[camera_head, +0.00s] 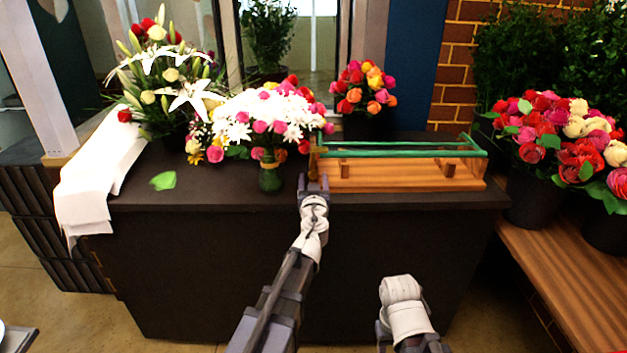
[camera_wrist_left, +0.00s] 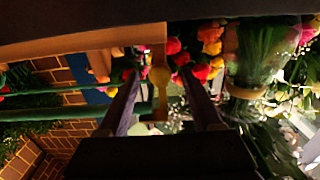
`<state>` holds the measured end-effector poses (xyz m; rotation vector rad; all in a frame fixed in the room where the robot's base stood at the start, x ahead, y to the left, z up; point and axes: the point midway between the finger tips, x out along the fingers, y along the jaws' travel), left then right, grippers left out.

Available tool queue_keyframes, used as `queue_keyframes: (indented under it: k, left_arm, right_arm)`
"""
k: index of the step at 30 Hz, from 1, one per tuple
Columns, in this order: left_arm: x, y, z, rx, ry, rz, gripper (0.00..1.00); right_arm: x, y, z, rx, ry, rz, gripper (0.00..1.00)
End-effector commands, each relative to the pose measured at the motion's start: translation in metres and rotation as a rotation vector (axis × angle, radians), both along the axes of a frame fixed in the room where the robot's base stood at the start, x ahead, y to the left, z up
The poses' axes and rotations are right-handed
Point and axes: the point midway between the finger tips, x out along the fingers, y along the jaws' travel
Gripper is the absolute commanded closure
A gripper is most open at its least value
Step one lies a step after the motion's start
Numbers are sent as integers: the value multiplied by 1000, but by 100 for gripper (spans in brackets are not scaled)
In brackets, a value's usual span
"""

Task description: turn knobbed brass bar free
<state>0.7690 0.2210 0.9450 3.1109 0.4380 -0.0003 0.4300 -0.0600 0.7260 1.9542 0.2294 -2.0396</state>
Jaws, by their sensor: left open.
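The knobbed brass bar (camera_wrist_left: 160,78) shows in the left wrist view as a short yellowish bar with a round knob, at the end of a wooden rack. The wooden rack (camera_head: 400,178) sits on the dark counter in the head view, with green rods (camera_head: 420,153) along it. My left gripper (camera_head: 313,181) is open at the rack's left front end. In the left wrist view its two fingers stand on either side of the knob, and I cannot tell whether they touch it. The bar is small and unclear in the head view.
A green glass vase (camera_head: 270,178) with a white and pink bouquet stands close left of my left gripper. A white cloth (camera_head: 100,175) hangs over the counter's left end. A loose green leaf (camera_head: 163,180) lies nearby. Flower buckets stand on a wooden bench (camera_head: 560,275) at right.

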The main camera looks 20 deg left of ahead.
Motion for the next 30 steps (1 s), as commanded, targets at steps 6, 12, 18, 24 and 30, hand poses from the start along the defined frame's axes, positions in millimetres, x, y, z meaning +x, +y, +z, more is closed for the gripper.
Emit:
queue_keyframes:
  k: [6,12,18,24,30]
  left_arm:
    - [2,1,0,0,0,0,34]
    - [2,1,0,0,0,0,51]
    - [2,1,0,0,0,0,73]
    - [2,1,0,0,0,0,96]
    - [2,1,0,0,0,0,100]
  right_arm:
    - [0,0,0,0,0,0,50]
    - [0,0,0,0,0,0,50]
    - [0,0,0,0,0,0,50]
    - [0,0,0,0,0,0,50]
    - [0,0,0,0,0,0,50]
